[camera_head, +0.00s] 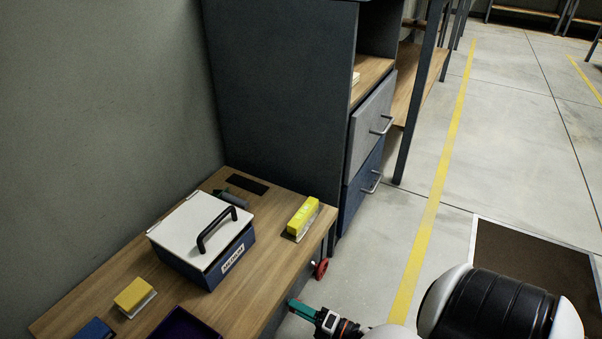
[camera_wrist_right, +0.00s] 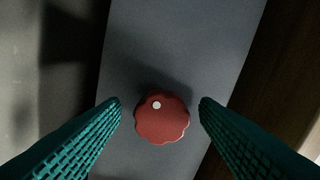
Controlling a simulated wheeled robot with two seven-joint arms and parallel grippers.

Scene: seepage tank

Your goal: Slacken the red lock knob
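The red lock knob (camera_wrist_right: 162,118) shows in the right wrist view as a scalloped red disc with a white dot near its upper left edge. It sits on a grey panel (camera_wrist_right: 180,45). My right gripper (camera_wrist_right: 160,104) is open, with one teal finger on each side of the knob and a gap on both sides. In the head view my right gripper (camera_head: 293,306) is beside the wooden table's right edge, low down. My left gripper is not in view.
A red wheel (camera_head: 321,268) sticks out at the table's (camera_head: 262,262) right side, close to my right gripper. A white-lidded blue box (camera_head: 190,225) with a black handle, yellow blocks (camera_head: 134,294) and a purple tray (camera_head: 185,325) are on top. A drawer cabinet (camera_head: 285,90) stands behind.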

